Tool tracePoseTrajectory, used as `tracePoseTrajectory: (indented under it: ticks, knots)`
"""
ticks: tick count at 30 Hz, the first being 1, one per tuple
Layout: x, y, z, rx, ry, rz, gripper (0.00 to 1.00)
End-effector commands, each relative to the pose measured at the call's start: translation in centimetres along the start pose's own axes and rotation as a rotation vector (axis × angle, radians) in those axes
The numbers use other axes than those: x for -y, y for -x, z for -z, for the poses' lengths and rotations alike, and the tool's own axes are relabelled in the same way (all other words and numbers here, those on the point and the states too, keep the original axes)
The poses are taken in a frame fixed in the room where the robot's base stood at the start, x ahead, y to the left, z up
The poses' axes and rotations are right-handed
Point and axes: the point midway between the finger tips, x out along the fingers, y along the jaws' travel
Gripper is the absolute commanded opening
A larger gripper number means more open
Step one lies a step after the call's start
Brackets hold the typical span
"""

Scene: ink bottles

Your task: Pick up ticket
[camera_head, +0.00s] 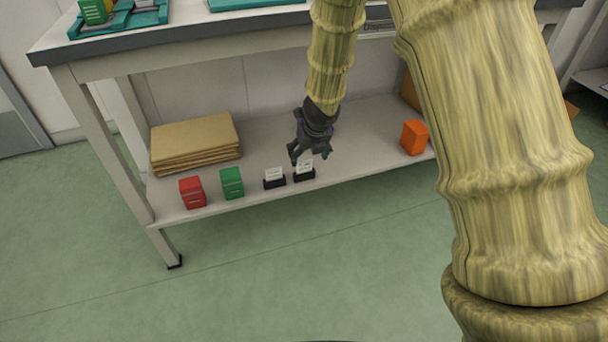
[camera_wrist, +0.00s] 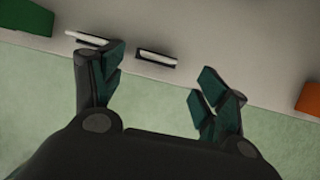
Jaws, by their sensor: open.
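Two small white tickets stand upright in black holders near the front edge of the lower shelf. The left ticket (camera_head: 274,174) is in the left holder (camera_head: 274,184). The right ticket (camera_head: 305,166) is in the right holder (camera_head: 304,176), partly behind my gripper (camera_head: 309,156) in the head view. In the wrist view, my gripper (camera_wrist: 160,88) is open and empty, its fingers spread wide. The right ticket (camera_wrist: 157,55) shows beyond the gap between them, apart from both. The left ticket (camera_wrist: 86,38) shows just past the left finger, which partly overlaps its holder.
On the shelf (camera_head: 260,140), a green box (camera_head: 232,183) and a red box (camera_head: 192,192) stand left of the holders. Flat cardboard (camera_head: 195,143) is stacked behind them. An orange box (camera_head: 414,137) stands right. The table top (camera_head: 200,36) overhangs the shelf.

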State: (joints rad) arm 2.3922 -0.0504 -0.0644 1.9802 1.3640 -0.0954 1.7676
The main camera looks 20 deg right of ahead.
Motion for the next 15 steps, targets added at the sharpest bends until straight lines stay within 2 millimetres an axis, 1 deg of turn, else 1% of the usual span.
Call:
tracePoseTrajectory:
  ticks: [1,2,10,15]
  knots:
    - [0.0,-1.1,0.2,-0.001,0.001,0.000,0.74]
    - [0.0,-1.3,0.2,-0.001,0.001,0.000,0.74]
    - [0.0,-2.4,0.0,0.000,0.002,0.002,0.74]
    - [-0.2,-4.0,0.0,0.000,0.003,0.002,0.74]
